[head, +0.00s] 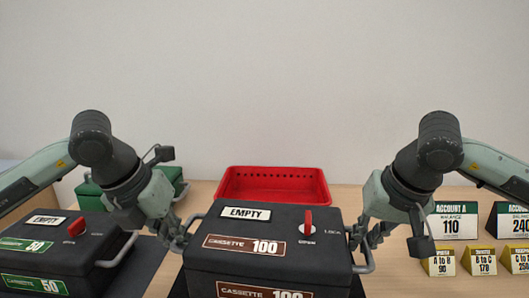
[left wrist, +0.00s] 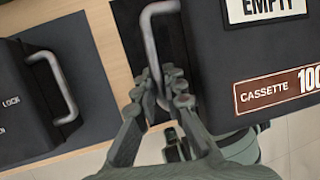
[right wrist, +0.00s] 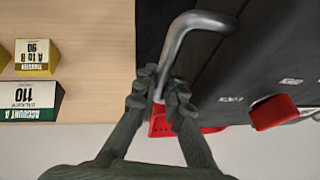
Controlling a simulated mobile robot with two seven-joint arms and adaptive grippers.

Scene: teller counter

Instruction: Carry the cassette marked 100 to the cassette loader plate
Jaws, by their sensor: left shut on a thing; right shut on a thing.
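The cassette marked 100 (head: 270,222) is a black box with brown labels, a white EMPTY tag and a red lever, in the middle front of the head view. It has a grey side handle on each side. My left gripper (head: 180,243) is shut on its left handle (left wrist: 152,45), and the left wrist view shows the fingers around the bar. My right gripper (head: 366,245) is shut on its right handle (right wrist: 185,35). I cannot tell whether the cassette touches the surface below it. I cannot make out the loader plate for certain.
A black cassette marked 50 (head: 90,262) stands close on the left. A green case (head: 88,193) is behind it. A red tray (head: 318,196) stands behind the 100 cassette. Account signs (head: 455,222) and small yellow transfer blocks (head: 480,262) stand on the right.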

